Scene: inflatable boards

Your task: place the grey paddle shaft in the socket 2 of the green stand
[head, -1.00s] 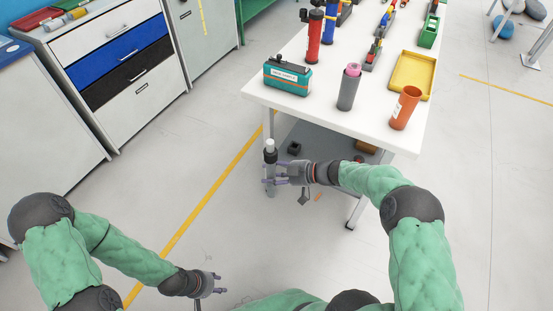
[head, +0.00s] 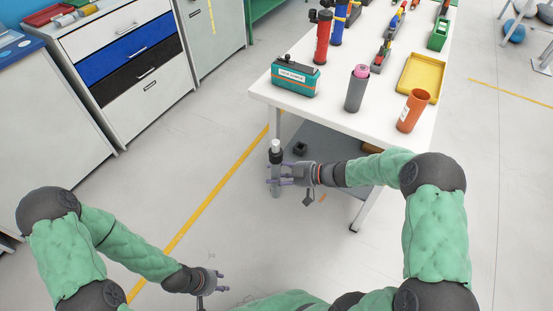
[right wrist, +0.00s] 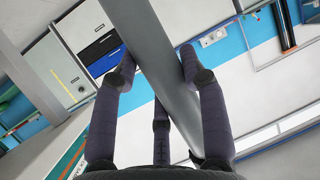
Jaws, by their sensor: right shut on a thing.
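My right gripper (head: 276,181) is shut on the grey paddle shaft (head: 275,160), held upright in front of the table's near left leg, below the tabletop. Its upper end is pale with a dark band beneath. In the right wrist view the shaft (right wrist: 160,45) runs between the fingers; its far end is out of frame. My left gripper (head: 223,281) looks open and empty, low over the floor. A small green holder (head: 438,35) stands at the table's far right edge; I cannot tell whether it is the green stand, and no socket numbers are legible.
The white table (head: 325,112) holds a teal case (head: 295,77), a grey cylinder (head: 356,89) with a pink top, an orange cup (head: 411,111) and a yellow tray (head: 420,77). Red and blue cylinders stand behind. Drawers (head: 125,55) are at left; the floor between is clear.

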